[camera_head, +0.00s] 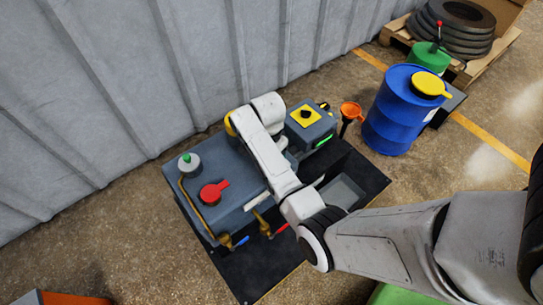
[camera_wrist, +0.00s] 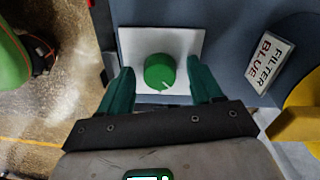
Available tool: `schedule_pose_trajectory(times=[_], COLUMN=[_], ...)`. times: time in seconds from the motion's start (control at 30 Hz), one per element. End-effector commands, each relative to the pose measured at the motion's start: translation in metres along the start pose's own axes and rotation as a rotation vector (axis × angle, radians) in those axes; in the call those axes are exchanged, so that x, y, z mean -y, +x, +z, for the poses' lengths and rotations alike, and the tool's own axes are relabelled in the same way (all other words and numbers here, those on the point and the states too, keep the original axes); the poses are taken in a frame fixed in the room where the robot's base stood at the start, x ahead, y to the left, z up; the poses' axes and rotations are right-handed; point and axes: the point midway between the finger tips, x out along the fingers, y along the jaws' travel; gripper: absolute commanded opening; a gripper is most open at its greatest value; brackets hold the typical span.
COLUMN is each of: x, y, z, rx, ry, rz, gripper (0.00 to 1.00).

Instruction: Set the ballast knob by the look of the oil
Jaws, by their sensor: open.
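In the wrist view a round green knob (camera_wrist: 158,70) sits on a white square plate (camera_wrist: 190,45) on a blue-grey surface. A short white mark on the knob points toward the lower right. My gripper (camera_wrist: 161,82) is open, with one teal finger on each side of the knob. A gap shows on both sides, and nothing is held. In the head view my arm reaches over the blue-grey pump unit (camera_head: 225,165); my fingers and this knob are not clearly visible there. I cannot make out the oil's look in either view.
A tag reading "FILTER BLUE" (camera_wrist: 270,62) lies right of the plate. The unit carries a red handle (camera_head: 214,192) and a yellow-plated switch (camera_head: 306,115). An orange funnel (camera_head: 350,110) and blue drum (camera_head: 400,110) stand to the right. A corrugated wall (camera_head: 100,90) is behind.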

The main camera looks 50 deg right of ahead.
Motion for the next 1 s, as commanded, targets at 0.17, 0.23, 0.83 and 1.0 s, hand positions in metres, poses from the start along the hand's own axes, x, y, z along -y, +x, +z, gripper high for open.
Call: schedule_pose_trajectory(times=[0.17, 0.23, 0.83, 1.0], x=[-0.0002, -0.0002, -0.0007, -0.0013], y=[-0.0001, -0.0001, -0.0013, -0.0033], z=[0.0, 0.0, -0.0001, -0.0001], rx=[0.0, 0.0, -0.001, -0.003], ry=[0.0, 0.0, -0.015, -0.071], rz=[0.0, 0.0, 0.002, 0.004], gripper=[0.53, 0.47, 0.09, 0.09])
